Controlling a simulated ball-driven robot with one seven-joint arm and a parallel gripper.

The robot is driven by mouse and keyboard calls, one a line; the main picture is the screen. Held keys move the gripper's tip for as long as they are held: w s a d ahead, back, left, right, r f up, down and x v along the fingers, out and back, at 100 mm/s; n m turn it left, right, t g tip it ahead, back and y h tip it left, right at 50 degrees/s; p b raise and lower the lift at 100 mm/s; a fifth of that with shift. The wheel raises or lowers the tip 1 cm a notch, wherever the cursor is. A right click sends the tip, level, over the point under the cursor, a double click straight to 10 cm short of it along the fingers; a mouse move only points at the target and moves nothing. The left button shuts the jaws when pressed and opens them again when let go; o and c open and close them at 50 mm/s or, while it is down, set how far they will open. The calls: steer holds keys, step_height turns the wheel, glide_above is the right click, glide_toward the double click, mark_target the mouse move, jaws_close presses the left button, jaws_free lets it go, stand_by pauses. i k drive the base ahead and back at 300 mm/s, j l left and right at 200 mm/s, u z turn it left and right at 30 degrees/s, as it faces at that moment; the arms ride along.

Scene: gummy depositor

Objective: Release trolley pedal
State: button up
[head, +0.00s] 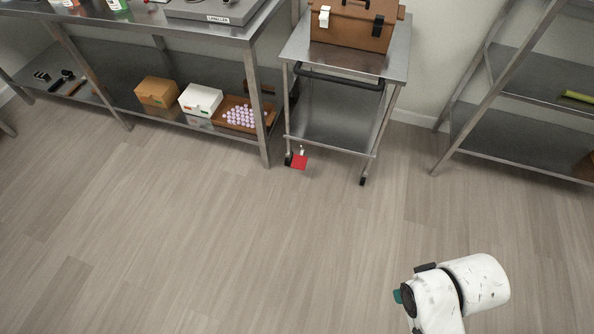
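The trolley (329,147) is a grey metal two-shelf cart with a black handle (338,78) on its near side. It stands against the back wall, right of the long bench. A red pedal (299,162) sits low at its front left leg, beside a black caster; a small white piece stands just behind it. I cannot tell whether the pedal is pressed or raised. My white arm shows at the lower right, well apart from the trolley. My gripper is outside the picture.
The left bench's lower shelf (112,97) holds an orange-brown box (157,94), a white box (200,100) and a brown tray (260,127) of pale purple pieces. A metal rack (510,145) stands right. The floor (230,240) before the trolley is clear.

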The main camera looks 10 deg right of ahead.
mark_target(299, 161)
steer(key=i+u, duration=0.2)
steer(key=u, duration=0.4)
steer(key=i+l+u, duration=0.3)
steer(key=i+l, duration=0.15)
steer(key=i+l+u, duration=0.3)
steer(key=i+l, duration=0.3)
steer(key=l, duration=0.15)
steer(key=i+l, duration=0.3)
steer(key=l, duration=0.15)
steer(key=i+l, duration=0.3)
steer(key=l, duration=0.15)
steer(key=j+u, duration=0.05)
